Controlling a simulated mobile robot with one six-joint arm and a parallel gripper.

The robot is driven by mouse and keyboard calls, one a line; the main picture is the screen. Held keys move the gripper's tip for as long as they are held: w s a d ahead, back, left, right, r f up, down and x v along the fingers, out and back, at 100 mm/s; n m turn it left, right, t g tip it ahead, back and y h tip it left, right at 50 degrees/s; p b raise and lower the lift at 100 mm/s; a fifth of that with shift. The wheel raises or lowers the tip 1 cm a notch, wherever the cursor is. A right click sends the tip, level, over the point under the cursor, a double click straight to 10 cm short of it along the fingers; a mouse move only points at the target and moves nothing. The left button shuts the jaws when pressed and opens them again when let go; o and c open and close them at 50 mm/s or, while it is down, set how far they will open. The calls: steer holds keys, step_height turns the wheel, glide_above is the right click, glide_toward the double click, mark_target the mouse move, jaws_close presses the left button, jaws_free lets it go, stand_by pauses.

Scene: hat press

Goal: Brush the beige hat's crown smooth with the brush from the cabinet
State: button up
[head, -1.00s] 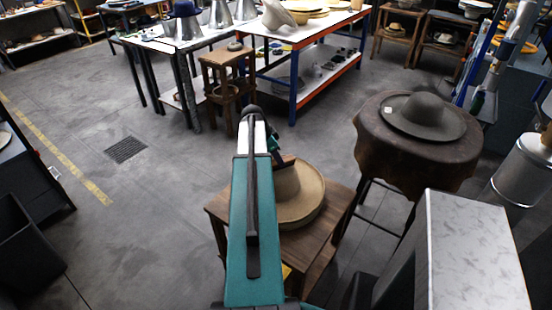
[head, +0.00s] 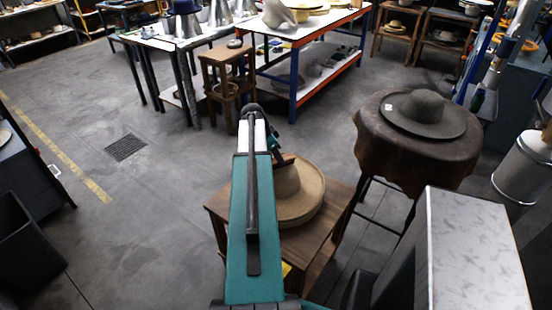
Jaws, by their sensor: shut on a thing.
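The beige hat (head: 301,206) rests brim down on a small wooden table (head: 337,211), its crown upright. My arm covers the hat's left part. My gripper (head: 277,152) is small in this view, just above and behind the crown. It is shut on a dark brown brush (head: 286,160), seen as a short dark bar at the crown's top. I cannot tell whether the brush touches the felt.
A grey hat (head: 425,113) lies on a round, leather-covered table (head: 380,136) to the right. A grey-white box-like surface (head: 475,255) stands at the front right. A wooden stool (head: 226,75) is behind.

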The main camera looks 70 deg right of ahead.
steer(key=shift+f+b, duration=0.3)
steer(key=shift+f, duration=0.25)
stand_by(0.8)
steer(key=shift+w+a, duration=0.75)
steer(key=shift+s+d, duration=0.1)
stand_by(0.5)
steer(key=shift+s+d+b, duration=0.5)
steer(key=shift+s+d, duration=0.95)
steer(key=shift+w+a+f, duration=0.1)
steer(key=shift+w+a, duration=1.5)
steer(key=shift+a, duration=0.05)
